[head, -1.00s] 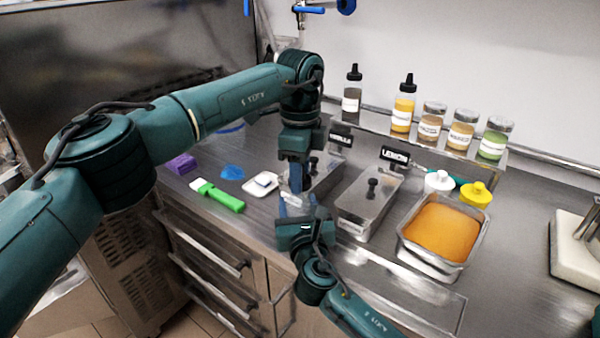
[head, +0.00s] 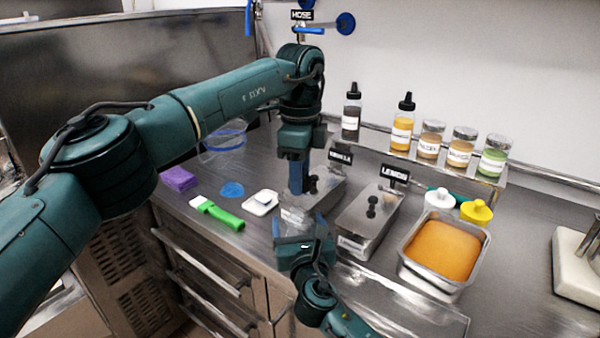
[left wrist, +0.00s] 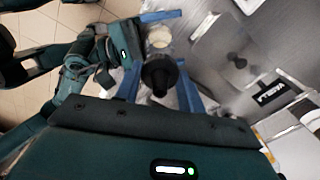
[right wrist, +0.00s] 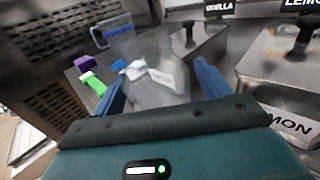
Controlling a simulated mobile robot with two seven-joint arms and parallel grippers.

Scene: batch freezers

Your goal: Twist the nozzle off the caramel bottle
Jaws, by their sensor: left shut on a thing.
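My left gripper (head: 297,186) points down above my right gripper (head: 303,232) at the counter's front edge. In the left wrist view, the left fingers (left wrist: 160,88) are shut on the black nozzle (left wrist: 160,75). The clear caramel bottle (left wrist: 160,50) shows behind and below it, with a pale round patch at its end. Whether nozzle and bottle still touch is unclear. In the head view, the bottle (head: 296,214) is small and blurred.
Two lidded steel bins stand behind the grippers, with vanilla (head: 341,157) and lemon (head: 395,174) signs. A tray with orange contents (head: 408,270) is at right. Bottles and jars line the shelf (head: 400,158).

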